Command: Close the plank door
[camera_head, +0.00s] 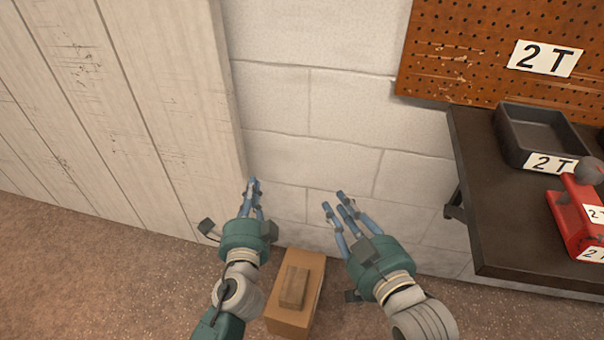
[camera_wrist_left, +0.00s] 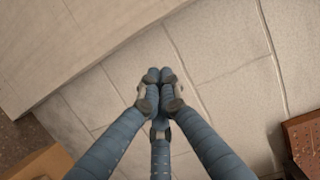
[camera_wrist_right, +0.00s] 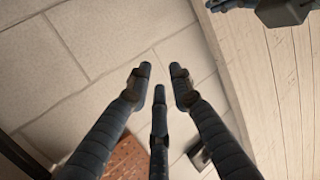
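The plank door (camera_head: 130,100) is a panel of pale upright boards filling the left of the head view. It also shows at the upper left of the left wrist view (camera_wrist_left: 60,40) and at the right of the right wrist view (camera_wrist_right: 285,95). Its right edge stands against the block wall in view; I cannot tell how far it is open. My left gripper (camera_head: 252,190) is just right of that edge, its fingertips together and empty; contact with the door is unclear. My right gripper (camera_head: 342,207) is farther right before the wall, its fingertips apart and empty.
A cardboard box (camera_head: 296,318) with a small brown block (camera_head: 293,287) on it stands on the floor between my forearms. A dark bench (camera_head: 492,205) at the right holds a black tray (camera_head: 540,128) and a red tool (camera_head: 575,220). A pegboard (camera_head: 470,50) hangs above.

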